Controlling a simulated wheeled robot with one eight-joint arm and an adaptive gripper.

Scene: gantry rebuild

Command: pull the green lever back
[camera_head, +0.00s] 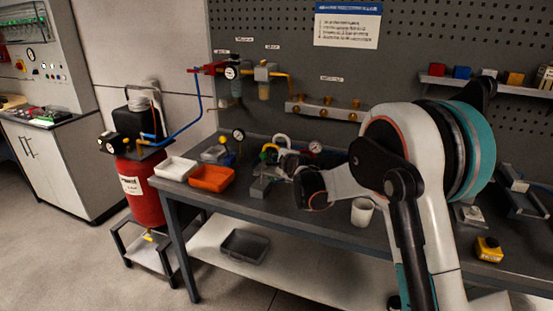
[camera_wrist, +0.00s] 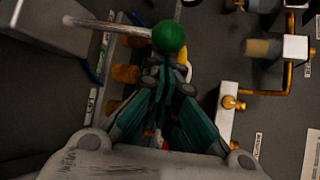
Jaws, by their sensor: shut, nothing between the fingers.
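The green lever's round knob (camera_wrist: 169,36) and its metal rod (camera_wrist: 105,25) show in the wrist view, with the rod running left from the knob. My gripper (camera_wrist: 168,72) is shut and empty, its teal fingers together just below the knob in the picture. I cannot tell whether the fingertips touch the knob. In the head view my gripper (camera_head: 284,165) is over the workbench (camera_head: 240,203), among several fittings, and my wrist hides part of this area. The lever is too small to make out clearly there.
An orange tray (camera_head: 211,178) and a white tray (camera_head: 176,168) sit at the bench's left end. A white cup (camera_head: 362,212) stands right of my gripper. Gauges and brass fittings are close behind. A red tank (camera_head: 140,188) stands left of the bench.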

